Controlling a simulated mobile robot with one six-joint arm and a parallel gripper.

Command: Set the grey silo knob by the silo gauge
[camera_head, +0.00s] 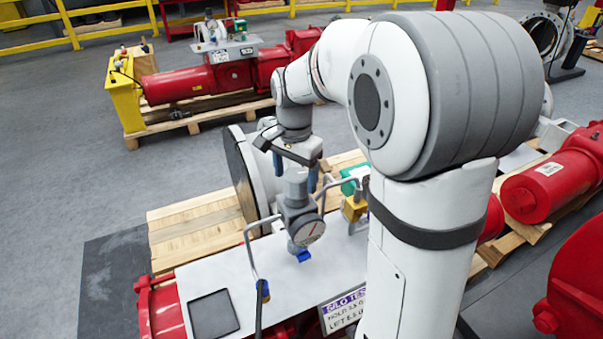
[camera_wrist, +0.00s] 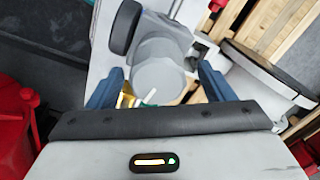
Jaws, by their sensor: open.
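The grey silo knob (camera_head: 296,184) is the upright cylinder on top of a grey regulator body. The silo gauge (camera_head: 309,232) faces front below it, with a white dial and a reddish needle; its reading is too small to tell. My gripper (camera_head: 296,171) is open over the knob, fingers pointing down. In the wrist view the knob (camera_wrist: 160,78) shows from above with a white mark near its lower edge. It lies between the two blue fingers of my gripper (camera_wrist: 160,86), with a gap on each side. The gauge (camera_wrist: 125,27) shows there edge-on, its dial hidden.
The regulator stands over a white panel (camera_head: 188,280) with bent grey pipes (camera_head: 248,255) on both sides. A yellow fitting (camera_head: 354,208) is close on the right. A round flange (camera_head: 244,172) stands behind.

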